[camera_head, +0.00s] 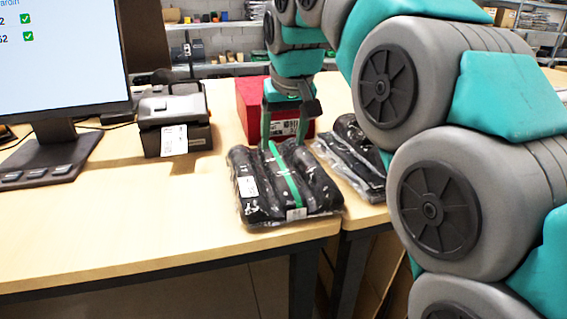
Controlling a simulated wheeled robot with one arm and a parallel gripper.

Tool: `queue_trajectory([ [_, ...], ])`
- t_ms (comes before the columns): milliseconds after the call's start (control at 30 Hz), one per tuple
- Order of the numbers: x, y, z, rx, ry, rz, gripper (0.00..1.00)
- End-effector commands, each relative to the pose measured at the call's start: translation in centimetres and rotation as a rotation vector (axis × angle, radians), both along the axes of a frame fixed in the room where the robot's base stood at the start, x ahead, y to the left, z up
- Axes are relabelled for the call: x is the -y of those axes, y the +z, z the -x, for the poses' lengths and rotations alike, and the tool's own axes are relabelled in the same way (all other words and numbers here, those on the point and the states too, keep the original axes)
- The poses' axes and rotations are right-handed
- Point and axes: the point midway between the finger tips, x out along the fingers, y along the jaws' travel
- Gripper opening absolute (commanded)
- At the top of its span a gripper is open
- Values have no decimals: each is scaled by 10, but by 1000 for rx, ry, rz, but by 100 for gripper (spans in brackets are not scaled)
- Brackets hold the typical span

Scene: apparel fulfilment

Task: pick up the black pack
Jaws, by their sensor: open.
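A black pack (262,200) in clear plastic, with a green stripe and white labels, lies on the wooden table near its front edge. A second black pack (352,160) in clear plastic lies just to its right, partly hidden by my arm. My gripper (284,138) points down at the back part of the green-striped pack, its fingers apart. The fingertips are at or very near the pack's far side; I cannot tell whether they touch it.
A red box (252,100) stands directly behind my gripper. A label printer (172,117) and a monitor (62,60) stand to the left. The table (130,225) is bare at front left. Stocked shelves (215,68) are in the background.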

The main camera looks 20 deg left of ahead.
Motion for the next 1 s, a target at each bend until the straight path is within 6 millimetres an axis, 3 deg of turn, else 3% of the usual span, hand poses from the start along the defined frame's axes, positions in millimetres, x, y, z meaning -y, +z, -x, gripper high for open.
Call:
queue_trajectory([
  [433,-8,-32,-10,-3,1,2,72],
  [700,-17,-66,-21,-4,0,1,72],
  [1000,-18,-71,-23,0,-1,0,69],
])
